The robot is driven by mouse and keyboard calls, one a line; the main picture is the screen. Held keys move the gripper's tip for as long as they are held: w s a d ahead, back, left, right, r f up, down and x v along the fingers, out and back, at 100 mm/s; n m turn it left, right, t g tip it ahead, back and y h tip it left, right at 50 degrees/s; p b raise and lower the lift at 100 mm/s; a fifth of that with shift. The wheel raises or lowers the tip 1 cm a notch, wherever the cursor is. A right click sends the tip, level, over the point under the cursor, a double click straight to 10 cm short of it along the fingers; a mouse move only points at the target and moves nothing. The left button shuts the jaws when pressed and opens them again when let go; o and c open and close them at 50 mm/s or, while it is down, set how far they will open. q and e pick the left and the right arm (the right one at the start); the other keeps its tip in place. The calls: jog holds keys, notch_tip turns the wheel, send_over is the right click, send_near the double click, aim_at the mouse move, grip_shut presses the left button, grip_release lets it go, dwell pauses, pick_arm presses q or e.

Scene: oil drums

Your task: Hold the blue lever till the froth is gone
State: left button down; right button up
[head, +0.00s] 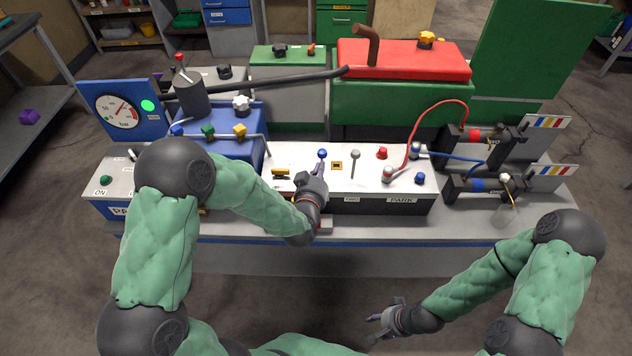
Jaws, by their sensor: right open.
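A lever with a blue knob (322,153) stands on the white-topped control box at the middle of the bench. My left gripper (319,169) is at this lever, its fingers just below the knob; whether they are closed around it is too small to tell. My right gripper (376,325) is open and empty, low in front of the bench and away from it. A clear jar (504,216) stands near the bench's right end below a small tap. I cannot make out froth in it.
A dial gauge (117,111) with a lit green lamp (148,106) stands at the left. A grey-knobbed lever (355,154), a red knob (382,153) and another blue knob (420,178) share the control box. Red and blue hoses run to the right. The floor in front is clear.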

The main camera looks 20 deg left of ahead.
aim_at(322, 150)
pick_arm(q)
jog(key=shift+x, duration=1.6)
jog(key=shift+r, duration=0.1)
jog(key=shift+w+r, duration=0.15)
jog(key=shift+w, duration=0.05)
jog(key=w+g+p, duration=0.1)
jog(key=p, duration=0.1)
jog(key=w+g+p, duration=0.1)
jog(key=p, duration=0.1)
jog(key=w+a+g+p, duration=0.1)
jog(key=p, duration=0.1)
jog(key=shift+w+r+h, duration=0.1)
jog(key=shift+r+h, duration=0.2)
jog(key=shift+r, duration=0.1)
jog(key=shift+w+n+g+p, duration=0.25)
jog(key=shift+n+g+p, duration=0.05)
jog(key=shift+w+a+f, duration=0.25)
jog(key=shift+w+f, duration=0.05)
jog(key=shift+w, duration=0.3)
jog(key=shift+s, duration=0.1)
dwell(1.3)
